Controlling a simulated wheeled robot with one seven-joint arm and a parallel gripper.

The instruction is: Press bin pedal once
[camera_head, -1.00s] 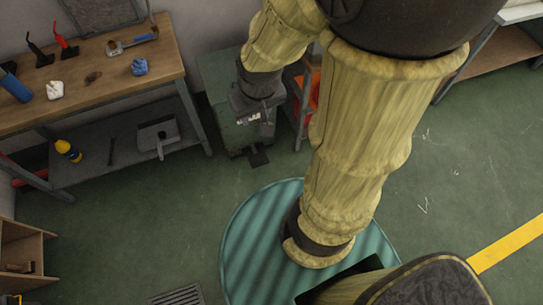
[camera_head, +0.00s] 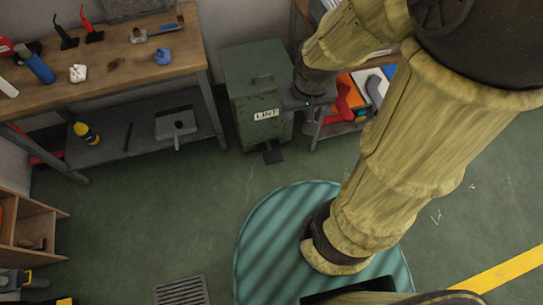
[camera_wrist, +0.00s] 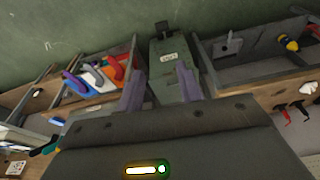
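The bin (camera_head: 238,108) is a dark green metal box with a lid handle and a "LINT" label, standing between the workbench and a low shelf. Its dark pedal (camera_head: 272,154) sticks out at floor level in front. The bin also shows in the wrist view (camera_wrist: 165,50), with the pedal (camera_wrist: 162,28) at the top. My gripper (camera_wrist: 160,72) has its two fingers spread apart with nothing between them. In the head view my gripper (camera_head: 298,100) is beside the bin's upper right side, well above the pedal; its fingertips are hard to make out there.
A workbench (camera_head: 100,62) with tools and cloths stands left of the bin. A shelf (camera_head: 325,128) with red, orange and white items stands close on its right. Green floor in front of the bin is clear, with a round striped mat (camera_head: 270,235) and a drain grate (camera_head: 180,290).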

